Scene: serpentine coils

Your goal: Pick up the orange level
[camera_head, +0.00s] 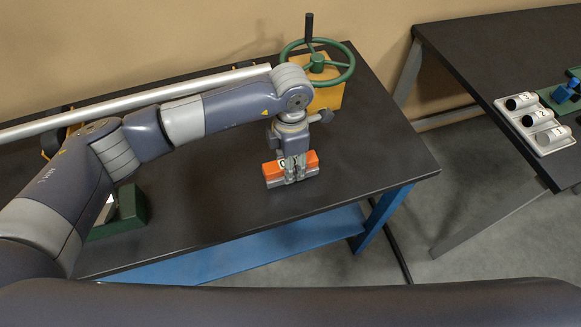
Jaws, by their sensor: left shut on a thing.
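The orange level (308,162) is a short bar with an orange upper part and a grey lower part. It is at or just above the black table top (370,160), right of the table's middle; I cannot tell whether it touches. My left gripper (294,178) points down over the level and is shut on it near its middle, hiding part of it. My right gripper is not in view.
A green handwheel (317,63) on a yellow block stands behind my left gripper. A long silver pipe (130,101) runs along the back. A green box (132,212) sits at left.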

